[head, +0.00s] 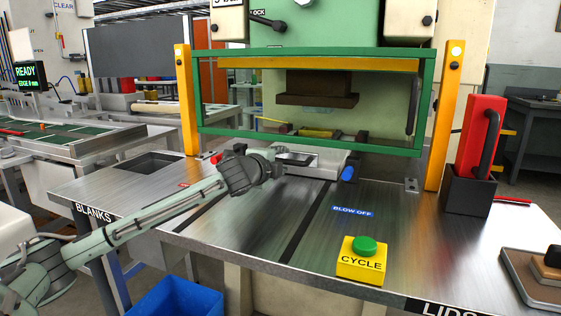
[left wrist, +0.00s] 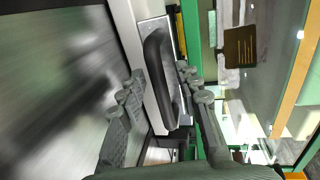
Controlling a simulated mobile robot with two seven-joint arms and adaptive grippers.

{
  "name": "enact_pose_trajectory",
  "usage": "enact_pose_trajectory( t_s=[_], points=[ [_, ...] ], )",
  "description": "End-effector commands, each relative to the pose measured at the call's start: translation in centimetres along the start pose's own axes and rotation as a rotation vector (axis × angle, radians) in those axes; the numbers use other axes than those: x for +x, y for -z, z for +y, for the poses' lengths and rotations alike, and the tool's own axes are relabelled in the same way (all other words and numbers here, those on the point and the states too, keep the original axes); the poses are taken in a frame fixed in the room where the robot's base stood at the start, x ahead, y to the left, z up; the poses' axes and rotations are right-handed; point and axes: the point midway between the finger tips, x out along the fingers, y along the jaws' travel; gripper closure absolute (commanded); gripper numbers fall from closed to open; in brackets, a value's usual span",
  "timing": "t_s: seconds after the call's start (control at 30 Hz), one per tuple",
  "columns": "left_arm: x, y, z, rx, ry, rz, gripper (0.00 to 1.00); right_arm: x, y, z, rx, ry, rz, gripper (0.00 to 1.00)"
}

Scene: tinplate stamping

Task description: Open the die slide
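The die slide (head: 322,160) is a light grey block at the front of the press opening, below the green guard frame. A dark bar handle shows on its front in the left wrist view (left wrist: 157,75). My left gripper (head: 279,155) reaches in from the left to the slide's front left. In the left wrist view my left gripper (left wrist: 160,88) is open, with one finger on each side of the handle. I cannot tell whether either finger touches it. My right gripper is not in view.
The green guard frame (head: 310,53) stands above the slide between yellow posts. A blue knob (head: 348,173) is at the slide's right. A yellow box with a green CYCLE button (head: 364,245) sits on the metal table (head: 240,225). A red tool (head: 481,125) stands in a black holder at right.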

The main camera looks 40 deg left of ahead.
Motion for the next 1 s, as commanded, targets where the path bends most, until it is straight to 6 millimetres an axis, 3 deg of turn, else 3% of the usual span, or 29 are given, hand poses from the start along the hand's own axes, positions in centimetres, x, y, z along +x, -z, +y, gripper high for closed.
enact_pose_trajectory(
  t_s=[0.07,0.33,0.77,1.0],
  points=[
    [0.0,0.0,0.0,0.000,0.000,0.000,0.69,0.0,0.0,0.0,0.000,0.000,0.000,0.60],
    [0.0,0.0,0.0,0.000,-0.001,-0.001,1.00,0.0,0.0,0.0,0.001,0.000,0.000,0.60],
    [-0.1,0.0,0.1,0.000,-0.001,-0.001,1.00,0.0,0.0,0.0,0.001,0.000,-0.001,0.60],
    [-1.4,0.0,0.5,0.003,-0.005,-0.002,1.00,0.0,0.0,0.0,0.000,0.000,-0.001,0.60]
  ],
)
